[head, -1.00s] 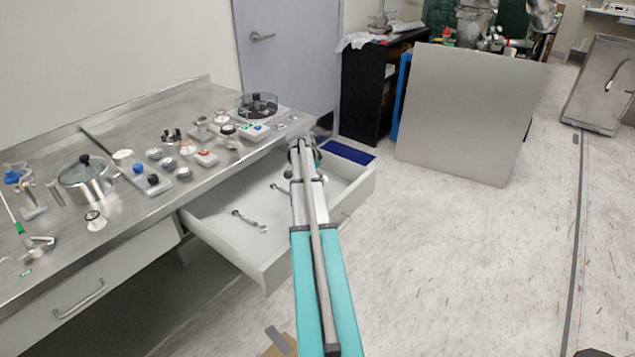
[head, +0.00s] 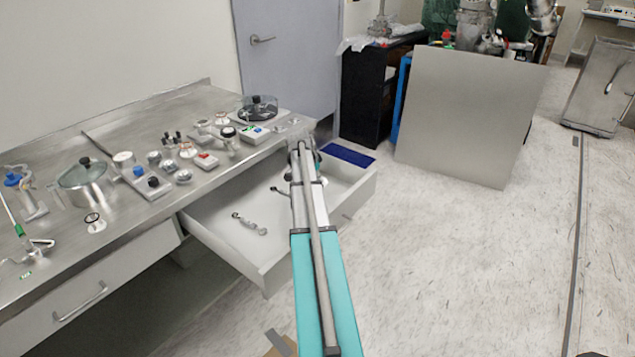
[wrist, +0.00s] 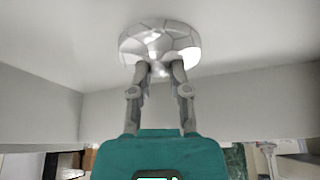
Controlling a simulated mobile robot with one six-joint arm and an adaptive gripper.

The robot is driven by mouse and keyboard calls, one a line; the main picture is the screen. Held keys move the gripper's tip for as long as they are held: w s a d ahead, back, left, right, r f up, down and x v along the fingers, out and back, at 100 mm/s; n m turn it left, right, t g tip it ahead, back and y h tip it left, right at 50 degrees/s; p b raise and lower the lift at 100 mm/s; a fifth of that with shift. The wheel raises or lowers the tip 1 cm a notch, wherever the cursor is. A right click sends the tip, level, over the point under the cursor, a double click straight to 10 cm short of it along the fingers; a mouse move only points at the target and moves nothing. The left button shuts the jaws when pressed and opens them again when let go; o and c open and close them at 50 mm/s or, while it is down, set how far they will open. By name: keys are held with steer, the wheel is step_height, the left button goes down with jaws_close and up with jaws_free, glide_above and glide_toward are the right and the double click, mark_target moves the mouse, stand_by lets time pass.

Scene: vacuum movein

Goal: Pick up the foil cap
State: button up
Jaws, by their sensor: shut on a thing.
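The foil cap (wrist: 160,40) is a shiny silver, faceted round piece in the upper middle of the wrist view. My gripper (wrist: 160,70) has both fingertips at its near edge and is shut on it. A pale surface of the drawer lies right behind the cap. In the head view my arm reaches over the open white drawer (head: 225,227). There my own arm hides the fingertips and the cap.
A wrench-like metal tool (head: 249,223) lies on the drawer floor. The steel counter (head: 120,215) beside the drawer holds a lidded pot (head: 84,185) and several small devices. A blue mat (head: 348,155) lies beyond the drawer.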

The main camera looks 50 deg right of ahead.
steer(key=shift+r, duration=0.1)
step_height(320, 180, up, 2)
steer(key=p, duration=0.2)
steer(key=shift+r+p, duration=0.25)
steer(key=shift+p, duration=0.1)
steer(key=s+a+r+p, duration=0.9)
steer(key=a+r+p, duration=0.1)
steer(key=shift+s+a+r, duration=0.15)
steer(key=shift+s, duration=0.1)
stand_by(0.6)
step_height(320, 180, up, 22)
steer(key=p, duration=2.2)
steer(key=shift+r+p, duration=0.2)
steer(key=shift+p, duration=0.15)
